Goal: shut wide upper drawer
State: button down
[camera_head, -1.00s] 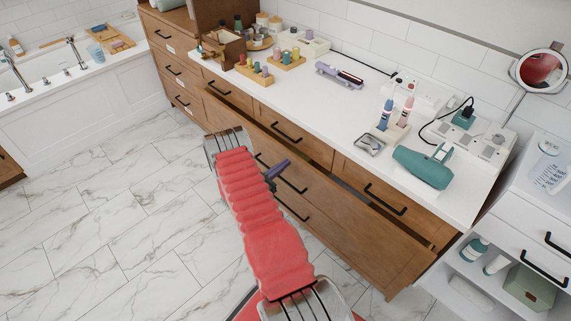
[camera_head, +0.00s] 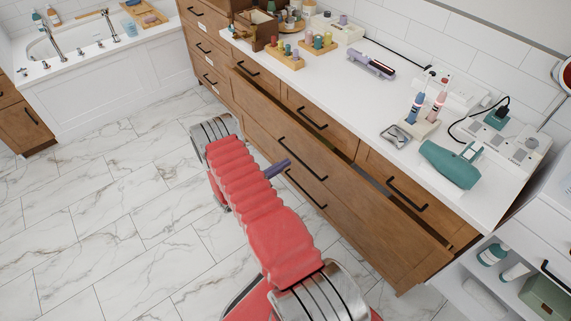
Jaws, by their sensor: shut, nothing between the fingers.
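The wide upper drawer (camera_head: 345,185) is a long brown wooden front below the white counter, with a black bar handle (camera_head: 303,158). It stands partly open; a dark gap shows behind its top edge, clearest toward the right. My gripper (camera_head: 289,162) is a small purple piece beyond my red ribbed arm. Its tip appears just left of the drawer handle, in front of the wooden front. It is shut and empty. I cannot tell whether it touches the drawer. My arm hides part of the gripper.
Small drawers (camera_head: 316,122) sit above the wide one, and another black handle (camera_head: 306,189) lies below. The counter (camera_head: 350,105) holds a teal hair dryer (camera_head: 450,163), toothbrushes and bottles. A white shelf unit stands at right. The marble floor (camera_head: 110,220) at left is clear.

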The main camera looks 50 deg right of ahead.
jog(key=c, duration=2.5)
grip_release()
jog(key=shift+c, duration=0.2)
jog(key=o, duration=0.3)
jog(key=shift+w+r, duration=0.1)
jog(key=shift+r, duration=0.25)
jog(key=o, duration=0.4)
jog(key=a+r+m+g+y, duration=0.2)
jog(key=r+m, duration=0.3)
jog(key=r, duration=0.9)
jog(key=shift+a+m+g+y, duration=0.3)
jog(key=shift+a+g+y, duration=0.1)
jog(key=shift+a+y, duration=0.25)
jog(key=s+a+r+m+y, duration=0.35)
jog(key=a+r, duration=0.35)
jog(key=r, duration=0.4)
jog(key=s+a+r+m+t+y, duration=0.2)
jog(key=a+r, duration=0.4)
jog(key=a, duration=0.3)
jog(key=s+a+r+m+t+y, duration=0.3)
jog(key=s+a+r+t+y, duration=0.2)
jog(key=a, duration=0.5)
jog(key=s+a+r+m+t+y, duration=0.2)
jog(key=s+a+r+t+y, duration=0.2)
jog(key=a, duration=0.5)
notch_tip(320, 180, up, 3)
jog(key=s, duration=0.3)
jog(key=shift+a+f, duration=0.15)
jog(key=shift+f, duration=0.05)
jog(key=shift+a, duration=0.1)
